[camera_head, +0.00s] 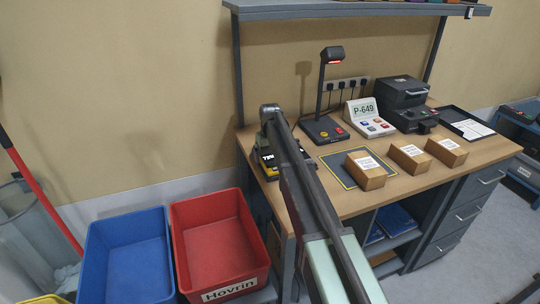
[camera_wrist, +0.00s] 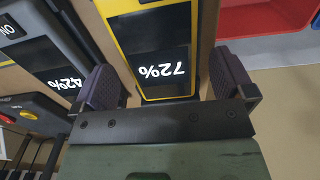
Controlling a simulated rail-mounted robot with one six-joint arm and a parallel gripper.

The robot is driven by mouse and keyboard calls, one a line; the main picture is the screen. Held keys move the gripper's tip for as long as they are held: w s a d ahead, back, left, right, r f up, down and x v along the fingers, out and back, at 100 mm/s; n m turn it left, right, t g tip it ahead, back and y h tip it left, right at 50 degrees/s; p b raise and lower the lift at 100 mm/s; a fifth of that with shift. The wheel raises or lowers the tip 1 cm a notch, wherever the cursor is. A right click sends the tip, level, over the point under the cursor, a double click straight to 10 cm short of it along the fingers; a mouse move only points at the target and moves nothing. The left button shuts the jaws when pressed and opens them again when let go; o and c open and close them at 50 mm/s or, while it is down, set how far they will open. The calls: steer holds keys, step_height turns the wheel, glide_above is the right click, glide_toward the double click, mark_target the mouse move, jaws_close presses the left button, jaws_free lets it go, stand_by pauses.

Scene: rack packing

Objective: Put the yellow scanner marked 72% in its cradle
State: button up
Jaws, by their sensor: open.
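The yellow scanner marked 72% (camera_wrist: 160,45) lies between the two fingers of my gripper (camera_wrist: 165,80) in the wrist view. Its number reads upside down there. The fingers are open, one on each side, with a small gap visible on the right side. A grey scanner marked 42% (camera_wrist: 60,60) lies just left of it, close to the left finger. I cannot make out the cradle.
A red bin (camera_head: 215,205) and a blue bin (camera_head: 125,240) stand left of the desk (camera_head: 340,195). Several brown boxes (camera_head: 366,172), a lamp (camera_head: 333,55) and a P-649 panel (camera_head: 366,115) stand on the desk. A shelf (camera_head: 350,12) hangs above.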

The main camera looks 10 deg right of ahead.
mark_target(270, 159)
step_height(270, 159, up, 11)
steer(key=p, duration=0.9)
steer(key=s+m, duration=0.2)
steer(key=s, duration=3.6)
steer(key=shift+s+f, duration=0.3)
steer(key=shift+s, duration=0.05)
